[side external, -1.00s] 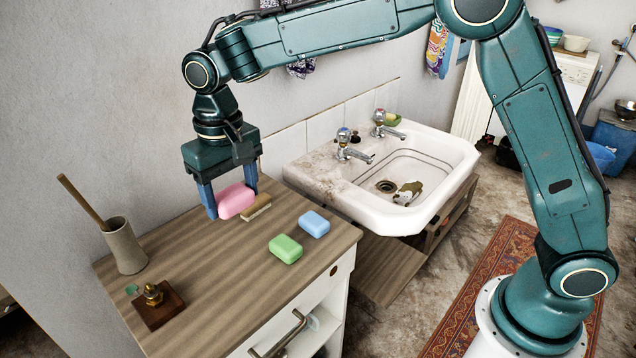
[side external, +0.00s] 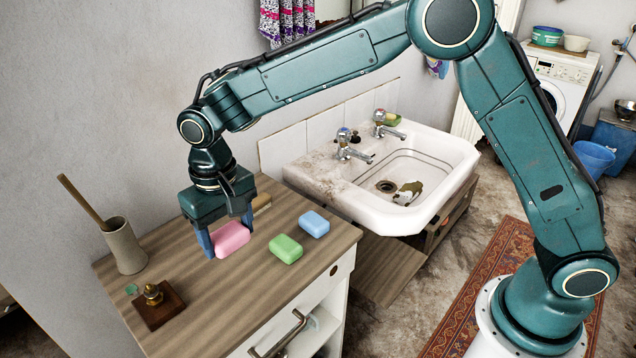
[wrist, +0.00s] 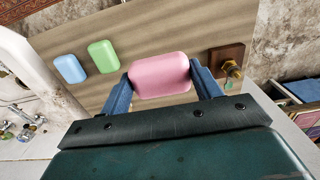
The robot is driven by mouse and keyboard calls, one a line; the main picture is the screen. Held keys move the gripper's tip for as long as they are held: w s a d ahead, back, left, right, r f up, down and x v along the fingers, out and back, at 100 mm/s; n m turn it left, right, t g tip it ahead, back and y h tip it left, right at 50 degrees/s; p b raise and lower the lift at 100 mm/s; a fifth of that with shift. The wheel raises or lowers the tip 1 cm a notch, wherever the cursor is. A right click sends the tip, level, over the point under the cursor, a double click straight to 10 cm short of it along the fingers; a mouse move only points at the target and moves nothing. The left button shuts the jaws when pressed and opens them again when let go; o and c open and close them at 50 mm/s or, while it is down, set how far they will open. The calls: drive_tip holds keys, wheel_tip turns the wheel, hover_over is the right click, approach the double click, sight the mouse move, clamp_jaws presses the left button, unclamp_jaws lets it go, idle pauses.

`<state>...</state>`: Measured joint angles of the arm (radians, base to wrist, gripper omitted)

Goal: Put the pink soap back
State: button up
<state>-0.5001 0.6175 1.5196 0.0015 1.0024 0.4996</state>
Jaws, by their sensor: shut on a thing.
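The pink soap (side external: 231,239) is between the blue fingers of my gripper (side external: 226,242), which is shut on it, low over the wooden counter (side external: 200,300). I cannot tell whether the soap touches the wood. In the wrist view the pink soap (wrist: 160,74) spans the gap between both fingers. A green soap (side external: 286,248) and a light blue soap (side external: 314,223) lie on the counter to its right; they also show in the wrist view as green (wrist: 103,57) and blue (wrist: 70,68).
A beaker with a wooden handle (side external: 124,245) and a brass piece on a wooden block (side external: 158,303) stand at left. The white sink (side external: 430,165) with two taps is at right. The counter's front is clear.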

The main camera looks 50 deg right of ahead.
hover_over(241, 288)
wheel_tip(241, 288, down, 8)
drive_tip(key=shift+r, duration=0.1)
drive_tip(key=shift+f, duration=2.15)
drive_tip(key=o, duration=1.1)
drive_tip(key=shift+f, duration=0.1)
drive_tip(key=shift+c, duration=0.2)
